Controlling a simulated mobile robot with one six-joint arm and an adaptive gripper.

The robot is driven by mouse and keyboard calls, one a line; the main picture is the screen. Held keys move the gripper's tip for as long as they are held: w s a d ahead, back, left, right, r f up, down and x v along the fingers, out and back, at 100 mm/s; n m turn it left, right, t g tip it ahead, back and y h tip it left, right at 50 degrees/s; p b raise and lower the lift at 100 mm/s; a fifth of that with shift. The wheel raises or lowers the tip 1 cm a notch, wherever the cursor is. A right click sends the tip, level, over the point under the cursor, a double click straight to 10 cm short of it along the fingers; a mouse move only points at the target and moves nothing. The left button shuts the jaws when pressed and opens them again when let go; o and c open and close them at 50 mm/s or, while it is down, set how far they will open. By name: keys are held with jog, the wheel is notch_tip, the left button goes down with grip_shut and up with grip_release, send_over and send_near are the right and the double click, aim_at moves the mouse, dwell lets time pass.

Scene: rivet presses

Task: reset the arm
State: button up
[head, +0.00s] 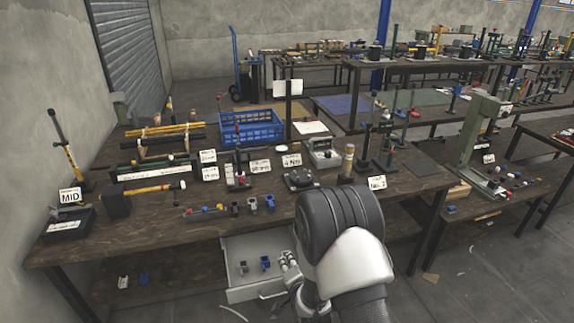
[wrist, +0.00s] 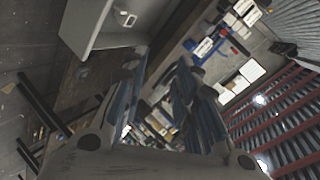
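My arm (head: 345,240) rises at the bottom centre of the head view, in front of the workbench (head: 120,235), and hides part of it. The lower arm parts show just right of an open drawer. In the wrist view my gripper (wrist: 160,68) has its two fingers spread apart with nothing seen between them. That view is steeply tilted. It shows the pale drawer front with its handle (wrist: 128,18) at the top left, apart from the fingers.
The open drawer (head: 240,294) juts from the bench and holds small blue and grey parts. Open floor (head: 480,285) lies to the right.

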jog(key=s+d+r+n+g+h, duration=0.1)
jog(key=s+d+r+n+g, duration=0.25)
jog(key=r, duration=0.75)
jog(key=s+d+r+n+h, duration=0.15)
jog(key=s+d+r, duration=0.25)
jog(key=s+r, duration=0.55)
jog(key=s+d+r+n+g, duration=0.2)
jog(key=s+r+n, duration=0.1)
jog(key=s, duration=0.8)
jog(key=s+d+r+n+g, duration=0.2)
jog(key=s+r, duration=0.3)
jog(key=s, duration=0.7)
jog(key=shift+s+d+r+n, duration=0.2)
jog(key=shift+d+r+n, duration=0.2)
jog(key=shift+d, duration=0.4)
